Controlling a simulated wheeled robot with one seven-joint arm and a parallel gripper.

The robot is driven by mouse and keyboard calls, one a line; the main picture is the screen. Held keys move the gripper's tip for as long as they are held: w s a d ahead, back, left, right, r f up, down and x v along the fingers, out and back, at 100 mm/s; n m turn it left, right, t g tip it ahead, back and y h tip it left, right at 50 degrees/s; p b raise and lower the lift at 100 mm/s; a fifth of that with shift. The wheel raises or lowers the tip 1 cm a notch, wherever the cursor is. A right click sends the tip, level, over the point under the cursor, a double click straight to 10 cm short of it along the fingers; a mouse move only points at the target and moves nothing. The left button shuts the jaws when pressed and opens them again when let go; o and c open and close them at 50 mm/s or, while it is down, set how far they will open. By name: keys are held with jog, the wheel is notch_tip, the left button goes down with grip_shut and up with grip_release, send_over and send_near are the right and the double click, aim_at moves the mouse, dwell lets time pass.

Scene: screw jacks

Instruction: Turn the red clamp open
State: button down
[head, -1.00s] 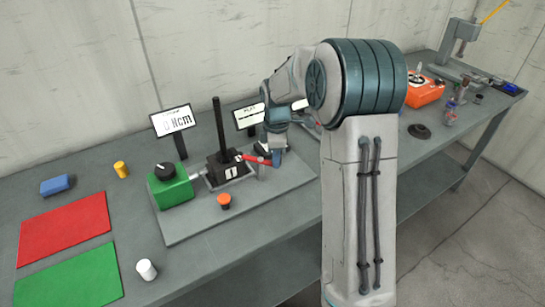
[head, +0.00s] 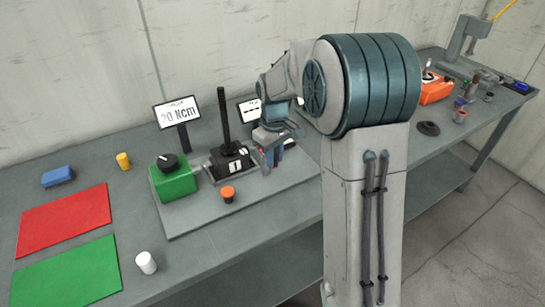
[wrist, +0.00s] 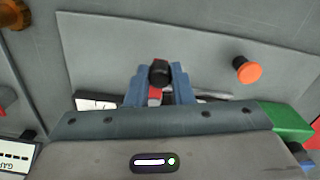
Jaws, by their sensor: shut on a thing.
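The red clamp shows in the wrist view as a small red piece (wrist: 155,95) between the blue fingers of my gripper (wrist: 160,88). A dark round knob sits just beyond it between the fingertips. In the head view my gripper (head: 272,152) is at the right side of the black jack block (head: 231,162), shut on the clamp. The clamp is mostly hidden there by the gripper. A tall black post (head: 223,118) rises from the block. A display behind (head: 177,113) reads 20 Ncm.
A green box (head: 172,181) with a black knob stands left of the jack on the grey plate (head: 200,217). An orange button (head: 228,194) is in front; it also shows in the wrist view (wrist: 248,71). A white cylinder (head: 146,263) stands at the table's front.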

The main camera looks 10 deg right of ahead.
jog(key=shift+a+f+m+b, duration=0.1)
jog(key=shift+a+m, duration=0.6)
jog(key=shift+m, duration=0.75)
jog(key=shift+a+m+b, duration=0.1)
jog(key=shift+a+m, duration=0.55)
jog(key=shift+m, duration=0.85)
jog(key=shift+a+f+m+b, duration=0.1)
jog(key=shift+a+m, duration=0.6)
jog(key=shift+m, duration=0.75)
jog(key=c, duration=1.3)
grip_release()
jog(key=shift+s+a+r, duration=0.1)
jog(key=shift+a+r, duration=0.05)
jog(key=shift+o, duration=0.2)
jog(key=shift+d+r, duration=0.1)
jog(key=shift+d, duration=0.1)
notch_tip(320, 180, up, 14)
jog(key=shift+f, duration=0.2)
